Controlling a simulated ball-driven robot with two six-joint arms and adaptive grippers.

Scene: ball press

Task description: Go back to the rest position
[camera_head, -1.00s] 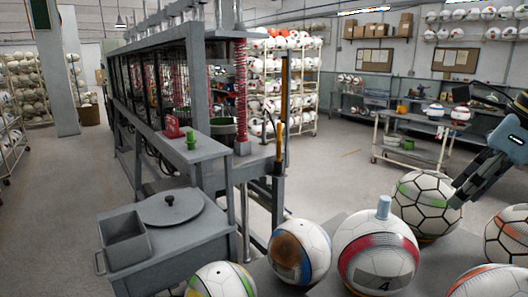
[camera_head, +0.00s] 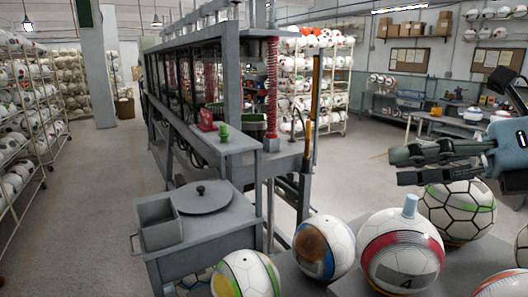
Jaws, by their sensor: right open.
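My right gripper (camera_head: 402,167) comes in from the right edge, its dark fingers pointing left and spread apart. It is open and empty, above the ball with green and black lines (camera_head: 458,208) and apart from it as far as I can tell. My left gripper is not in view.
Below stands a grey table (camera_head: 290,277) with several balls, among them a ball marked 4 (camera_head: 402,250) with a light blue cylinder (camera_head: 410,206) on top. A long grey press frame (camera_head: 232,120) fills the middle. Open floor (camera_head: 90,200) lies left of it, before ball racks (camera_head: 25,130).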

